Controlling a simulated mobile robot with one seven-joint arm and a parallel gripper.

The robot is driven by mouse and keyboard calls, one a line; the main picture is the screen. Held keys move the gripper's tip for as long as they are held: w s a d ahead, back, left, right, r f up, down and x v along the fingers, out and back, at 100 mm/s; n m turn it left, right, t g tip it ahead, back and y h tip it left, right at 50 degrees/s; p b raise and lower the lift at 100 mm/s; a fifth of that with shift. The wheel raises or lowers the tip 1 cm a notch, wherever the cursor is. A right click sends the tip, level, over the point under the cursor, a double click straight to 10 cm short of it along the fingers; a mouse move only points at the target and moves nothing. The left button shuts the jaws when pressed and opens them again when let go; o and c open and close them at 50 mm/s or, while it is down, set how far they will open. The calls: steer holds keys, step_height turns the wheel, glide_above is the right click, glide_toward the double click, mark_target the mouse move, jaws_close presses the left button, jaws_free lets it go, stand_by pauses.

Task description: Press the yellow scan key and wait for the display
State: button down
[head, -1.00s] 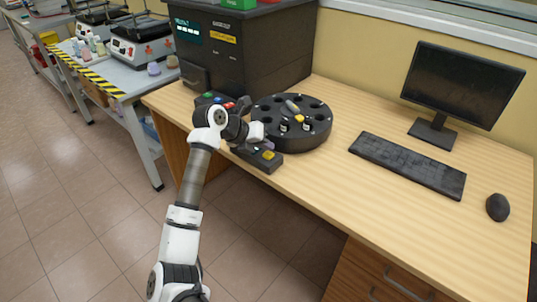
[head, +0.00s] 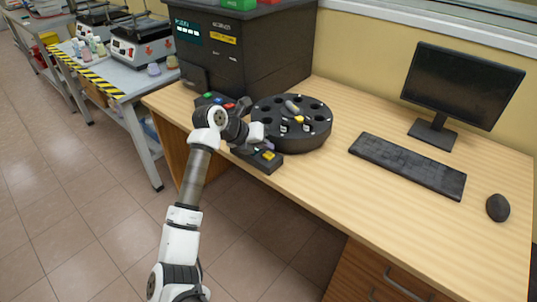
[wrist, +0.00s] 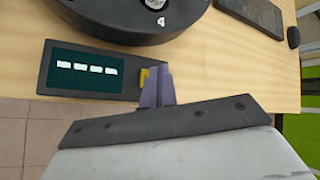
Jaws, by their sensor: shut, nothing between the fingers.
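The yellow scan key (wrist: 144,77) is on a dark handset (head: 258,163) at the front edge of the desk. It also shows as a small yellow patch in the head view (head: 268,155). The handset's dark teal display (wrist: 87,71) shows a row of white dashes in the wrist view. My gripper (wrist: 157,86) is shut and empty, with its purple fingertips right at the key and covering part of it. I cannot tell whether they touch it. In the head view my gripper (head: 266,146) is low over the handset.
A black round carousel (head: 291,122) with several holes stands just behind the handset. A dark analyser (head: 250,55) with a lit screen is at the back left. A keyboard (head: 408,165), monitor (head: 462,82) and mouse (head: 498,207) are to the right. Bare desk lies between.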

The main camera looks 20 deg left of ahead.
mark_target(265, 156)
steer(key=shift+f, duration=0.15)
stand_by(0.5)
steer(key=shift+f+b, duration=0.3)
steer(key=shift+b, duration=0.1)
steer(key=shift+f+b, duration=0.45)
steer(key=shift+f, duration=0.1)
stand_by(0.6)
steer(key=shift+r, duration=0.1)
steer(key=shift+r+p, duration=0.45)
steer(key=shift+r, duration=0.4)
steer(key=shift+r+p, duration=1.35)
steer(key=shift+r, duration=1.2)
